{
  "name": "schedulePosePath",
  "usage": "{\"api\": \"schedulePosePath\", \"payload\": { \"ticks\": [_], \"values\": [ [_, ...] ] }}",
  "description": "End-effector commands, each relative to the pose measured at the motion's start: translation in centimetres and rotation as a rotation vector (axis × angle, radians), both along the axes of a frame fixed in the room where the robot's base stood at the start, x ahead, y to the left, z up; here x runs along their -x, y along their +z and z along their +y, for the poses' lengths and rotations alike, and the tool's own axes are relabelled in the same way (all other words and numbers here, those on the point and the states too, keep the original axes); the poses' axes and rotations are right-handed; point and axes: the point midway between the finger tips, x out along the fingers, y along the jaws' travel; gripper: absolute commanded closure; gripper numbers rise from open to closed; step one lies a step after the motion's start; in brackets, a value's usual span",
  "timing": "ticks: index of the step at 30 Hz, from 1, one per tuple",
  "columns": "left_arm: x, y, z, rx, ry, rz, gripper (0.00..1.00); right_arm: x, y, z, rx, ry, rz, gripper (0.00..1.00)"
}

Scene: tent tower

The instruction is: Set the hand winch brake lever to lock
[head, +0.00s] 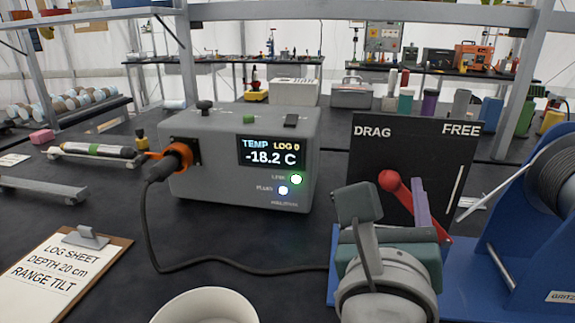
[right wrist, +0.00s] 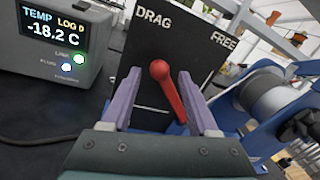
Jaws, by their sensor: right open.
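The brake lever is red with a round knob (head: 389,180) and stands in front of a black panel (head: 372,140) lettered DRAG at left and FREE at right. No lock lettering shows. The lever leans left, its knob under the DRAG side; it also shows in the right wrist view (right wrist: 168,88). The blue winch (head: 520,200) with its grey drum is to the right. My right gripper (head: 400,192) is open, its purple fingers on either side of the lever (right wrist: 159,80); contact cannot be told. In the head view its wrist hides the lever's base. My left gripper is out of view.
A grey logger box (head: 215,185) with a lit display stands left of the panel, its black cable (head: 210,262) running across the table toward my right arm. A clipboard (head: 60,270) lies front left, and a white round container (head: 205,305) stands at the front.

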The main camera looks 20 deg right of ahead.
Motion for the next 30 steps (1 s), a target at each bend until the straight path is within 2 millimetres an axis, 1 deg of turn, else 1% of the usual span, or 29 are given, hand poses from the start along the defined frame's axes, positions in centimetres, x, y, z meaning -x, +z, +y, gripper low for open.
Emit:
{"api": "schedulePosePath", "payload": {
  "ticks": [2,6,14,27,30],
  "values": [
    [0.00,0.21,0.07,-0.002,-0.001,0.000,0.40,-0.79,0.11,-0.60,0.002,0.002,-0.001,0.40],
    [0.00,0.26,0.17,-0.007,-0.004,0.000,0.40,-1.36,-0.01,-1.15,-0.001,0.000,-0.001,0.40],
    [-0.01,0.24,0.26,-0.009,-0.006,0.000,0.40,-1.41,-0.05,-1.21,-0.001,0.000,-0.001,0.41],
    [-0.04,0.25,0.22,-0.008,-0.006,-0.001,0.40,-1.39,-0.05,-1.17,-0.002,0.001,-0.001,0.90],
    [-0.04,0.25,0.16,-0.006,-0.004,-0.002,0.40,-1.38,-0.06,-1.17,-0.002,0.001,0.000,1.00]
  ]
}}
